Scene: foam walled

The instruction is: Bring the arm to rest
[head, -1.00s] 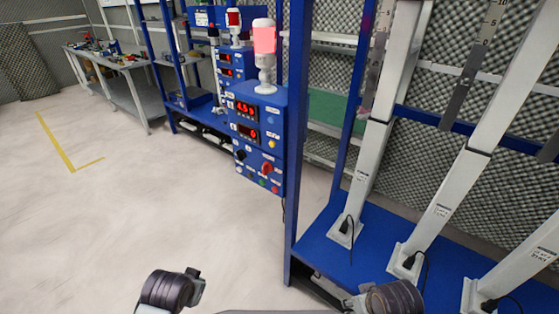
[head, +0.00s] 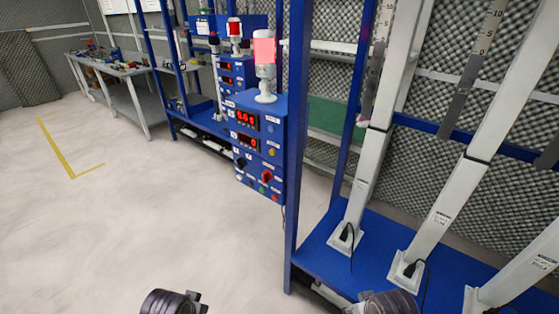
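Parts of my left arm (head: 172,302) show at the bottom edge of the head view, left of the middle. Parts of my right arm (head: 388,303) show at the bottom edge, right of the middle, in front of the blue rack. Only dark rounded links are visible. The fingers of both grippers are out of the picture, so nothing held can be seen.
A blue control box (head: 258,150) with red displays, knobs and a red-lit lamp (head: 265,66) is mounted on the blue rack (head: 296,140). Pale columns (head: 445,205) stand on the rack's base at right. A workbench (head: 125,80) stands far left. The floor (head: 110,220) at left is clear.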

